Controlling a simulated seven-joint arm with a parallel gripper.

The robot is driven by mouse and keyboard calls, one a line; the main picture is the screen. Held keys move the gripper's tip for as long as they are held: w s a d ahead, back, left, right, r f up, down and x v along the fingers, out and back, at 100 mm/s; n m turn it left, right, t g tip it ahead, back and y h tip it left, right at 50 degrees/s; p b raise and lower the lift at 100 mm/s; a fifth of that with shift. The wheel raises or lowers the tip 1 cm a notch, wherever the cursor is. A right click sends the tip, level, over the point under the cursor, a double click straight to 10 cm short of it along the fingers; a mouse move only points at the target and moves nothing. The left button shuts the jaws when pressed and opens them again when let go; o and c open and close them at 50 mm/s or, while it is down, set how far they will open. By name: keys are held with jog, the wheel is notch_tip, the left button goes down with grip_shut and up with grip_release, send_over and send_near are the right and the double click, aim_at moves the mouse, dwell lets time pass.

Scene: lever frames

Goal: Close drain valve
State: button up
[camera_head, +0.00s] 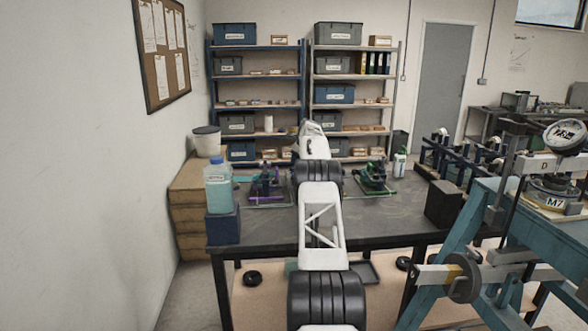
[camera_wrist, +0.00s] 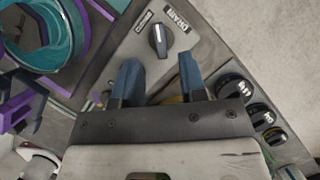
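The drain valve shows in the wrist view as a small dark knob (camera_wrist: 157,40) with a pale pointer line, set on a grey plate (camera_wrist: 205,55). A "DRAIN" label (camera_wrist: 176,13) is above it, with a smaller unreadable label (camera_wrist: 143,21) to its upper left. My gripper (camera_wrist: 158,66) is open. Its two blue fingers are apart with nothing between them, and the knob is just beyond the fingertips, roughly centred in the gap. Contact cannot be seen. In the head view my arm hides the gripper and the knob cannot be made out.
In the wrist view a teal ring (camera_wrist: 75,35) with purple parts is left, and several black round knobs (camera_wrist: 238,88) are right. In the head view a purple device (camera_head: 267,184) and green device (camera_head: 374,177) stand on the dark bench (camera_head: 265,229). A bottle (camera_head: 218,188) is left.

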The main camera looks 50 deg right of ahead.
aim_at(293, 170)
jog(key=shift+x, duration=2.55)
grip_shut()
